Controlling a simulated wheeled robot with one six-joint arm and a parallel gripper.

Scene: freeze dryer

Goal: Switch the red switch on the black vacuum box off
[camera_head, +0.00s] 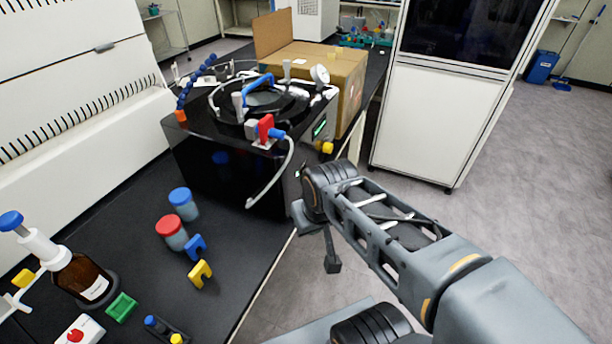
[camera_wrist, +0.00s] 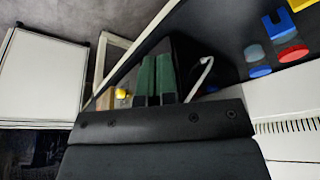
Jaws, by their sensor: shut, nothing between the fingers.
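The black vacuum box (camera_head: 215,165) stands on the dark bench in the head view, with a round lid on top. A red part (camera_head: 266,129) sits at its near top corner beside a blue fitting and a white hose; I cannot tell whether this is the switch. No other red switch shows clearly, and much of the box's right side is hidden or steeply angled. In the wrist view my gripper (camera_wrist: 155,60) has its two green fingers close together, shut and empty. My arm is to the right of the box, beyond the bench edge.
A yellow knob (camera_head: 326,147) projects from the box's right side and shows in the wrist view (camera_wrist: 123,93). A cardboard box (camera_head: 350,75) stands behind. Jars, coloured clips and a brown bottle (camera_head: 85,277) occupy the near bench. Floor to the right is clear.

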